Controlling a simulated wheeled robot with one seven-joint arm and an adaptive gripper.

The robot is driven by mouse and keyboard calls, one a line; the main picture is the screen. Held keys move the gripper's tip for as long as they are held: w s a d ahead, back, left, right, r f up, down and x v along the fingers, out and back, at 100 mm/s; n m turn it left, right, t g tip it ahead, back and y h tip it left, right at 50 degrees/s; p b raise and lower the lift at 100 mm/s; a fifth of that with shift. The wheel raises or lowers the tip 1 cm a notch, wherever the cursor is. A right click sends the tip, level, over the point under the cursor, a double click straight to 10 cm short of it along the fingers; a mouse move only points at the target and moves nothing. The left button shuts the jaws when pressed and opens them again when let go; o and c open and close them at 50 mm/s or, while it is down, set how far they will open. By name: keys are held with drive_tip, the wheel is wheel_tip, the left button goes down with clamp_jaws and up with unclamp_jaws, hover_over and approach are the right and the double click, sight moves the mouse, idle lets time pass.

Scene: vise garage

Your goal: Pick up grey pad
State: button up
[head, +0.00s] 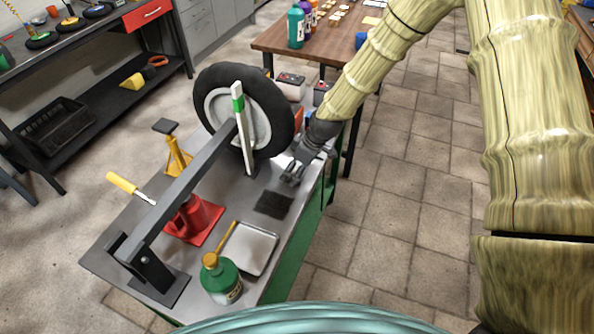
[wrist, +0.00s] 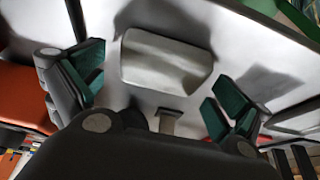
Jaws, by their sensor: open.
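A pale grey, block-like pad (wrist: 165,62) with rounded edges lies on the light metal surface in the wrist view, between my spread fingers. My gripper (wrist: 158,80) is open, with one green-lined finger on each side of the pad and a gap to each. In the head view my gripper (head: 292,173) is low over the bench, beside the wheel; there the pale pad is mostly hidden by the gripper. A flat dark square mat (head: 273,204) lies on the bench just in front of my gripper.
The bench (head: 222,222) holds a black wheel (head: 209,85) on an upright stand, a long dark bar, a red jack (head: 192,218), a grey tray (head: 250,247) and a green bottle (head: 221,279). A wooden table (head: 330,38) stands behind. The tiled floor at right is clear.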

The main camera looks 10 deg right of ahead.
drive_tip(key=c, duration=1)
drive_tip(key=shift+r, duration=0.15)
drive_tip(key=shift+s+d+r+b, duration=0.1)
drive_tip(key=shift+d+b, duration=0.1)
drive_tip(key=shift+b, duration=0.2)
drive_tip(key=s+d+b, duration=0.2)
drive_tip(key=s+d, duration=0.8)
drive_tip(key=d, duration=0.4)
drive_tip(key=shift+d, duration=0.3)
drive_tip(key=o, duration=0.3)
drive_tip(key=shift+r, duration=0.1)
drive_tip(key=shift+c, duration=1.4)
drive_tip(key=shift+a, duration=0.1)
